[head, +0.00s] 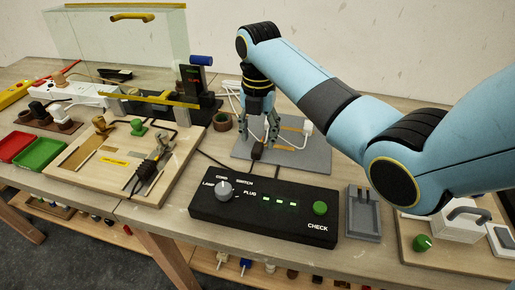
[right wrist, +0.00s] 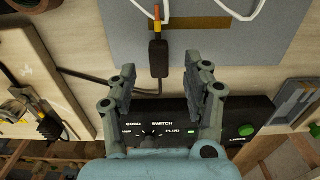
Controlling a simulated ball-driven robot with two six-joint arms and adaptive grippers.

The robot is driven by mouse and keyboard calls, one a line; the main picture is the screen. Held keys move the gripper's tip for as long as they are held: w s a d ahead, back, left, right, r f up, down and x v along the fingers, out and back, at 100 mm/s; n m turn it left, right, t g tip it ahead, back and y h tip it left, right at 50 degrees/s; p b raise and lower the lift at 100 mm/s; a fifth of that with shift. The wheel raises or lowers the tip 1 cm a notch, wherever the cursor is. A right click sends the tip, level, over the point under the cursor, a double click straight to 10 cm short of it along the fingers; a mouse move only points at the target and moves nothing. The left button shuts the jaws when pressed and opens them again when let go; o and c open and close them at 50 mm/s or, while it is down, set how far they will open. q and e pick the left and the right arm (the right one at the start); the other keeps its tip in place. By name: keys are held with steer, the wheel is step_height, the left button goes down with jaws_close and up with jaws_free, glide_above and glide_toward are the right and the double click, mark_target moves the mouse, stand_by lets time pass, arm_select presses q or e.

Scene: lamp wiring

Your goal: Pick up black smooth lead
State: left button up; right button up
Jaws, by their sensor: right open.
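The black smooth lead shows in the right wrist view as a dark block (right wrist: 158,58) with an orange-yellow tip at its top and a thin black cable (right wrist: 95,77) running left from its lower end. In the head view the dark block (head: 257,150) lies at the grey mat's front edge, partly hidden by my fingers. My right gripper (head: 262,132) points down over the mat, open and empty. In the right wrist view the right gripper's fingers (right wrist: 160,76) stand apart on either side of the block's lower end, not touching it. My left gripper is not in view.
The black tester box (head: 262,207), with a knob and a green button, stands in front of the mat (head: 310,160). A white plug (head: 307,127) and white cable lie on the mat. A wooden board (head: 120,170) is left, a grey tray (head: 363,213) right.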

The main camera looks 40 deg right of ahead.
mark_target(258, 146)
step_height(258, 146, down, 4)
steer(key=shift+a+r, duration=0.1)
steer(key=shift+a, duration=0.05)
steer(key=c, duration=0.4)
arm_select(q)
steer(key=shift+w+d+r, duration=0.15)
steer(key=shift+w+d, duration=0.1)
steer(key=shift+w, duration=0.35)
arm_select(e)
jaws_close()
